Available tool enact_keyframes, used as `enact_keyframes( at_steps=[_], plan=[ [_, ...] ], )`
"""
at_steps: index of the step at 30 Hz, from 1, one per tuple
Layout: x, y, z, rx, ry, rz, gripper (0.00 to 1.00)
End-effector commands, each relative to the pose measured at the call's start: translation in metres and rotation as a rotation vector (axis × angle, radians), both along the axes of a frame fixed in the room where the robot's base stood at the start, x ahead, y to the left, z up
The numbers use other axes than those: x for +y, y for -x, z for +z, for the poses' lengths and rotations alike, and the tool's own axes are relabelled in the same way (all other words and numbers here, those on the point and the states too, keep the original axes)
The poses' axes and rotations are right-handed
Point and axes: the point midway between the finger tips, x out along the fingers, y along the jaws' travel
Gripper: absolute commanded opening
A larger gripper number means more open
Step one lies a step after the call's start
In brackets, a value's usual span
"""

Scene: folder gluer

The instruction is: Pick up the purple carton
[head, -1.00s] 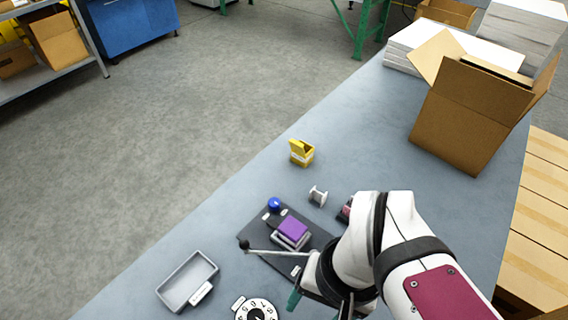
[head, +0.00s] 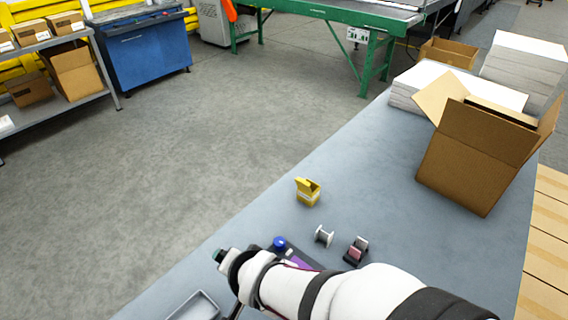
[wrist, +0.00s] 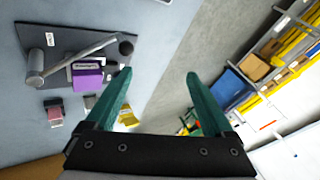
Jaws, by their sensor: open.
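In the head view only a strip of the carton (head: 300,262) shows behind my arm. My gripper (wrist: 158,75) has two green fingers spread apart with nothing between them. In the wrist view the carton lies left of the left finger, clear of both.
A grey tray (head: 196,306) is at the front left. A large open cardboard box (head: 468,150) stands at the right. The middle of the bench is clear.

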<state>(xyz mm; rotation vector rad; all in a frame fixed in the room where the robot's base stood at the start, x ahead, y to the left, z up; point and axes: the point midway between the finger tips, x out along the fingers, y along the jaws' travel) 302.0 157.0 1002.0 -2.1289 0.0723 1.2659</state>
Motion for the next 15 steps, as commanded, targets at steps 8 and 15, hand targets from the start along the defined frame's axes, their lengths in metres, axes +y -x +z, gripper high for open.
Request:
enact_keyframes(
  at_steps=[8,15],
  plan=[
    [-0.067,-0.009,-0.034,-0.314,0.610,-0.313,0.87],
    [-0.087,0.001,-0.040,-0.387,0.806,-0.339,0.87]
  ],
)
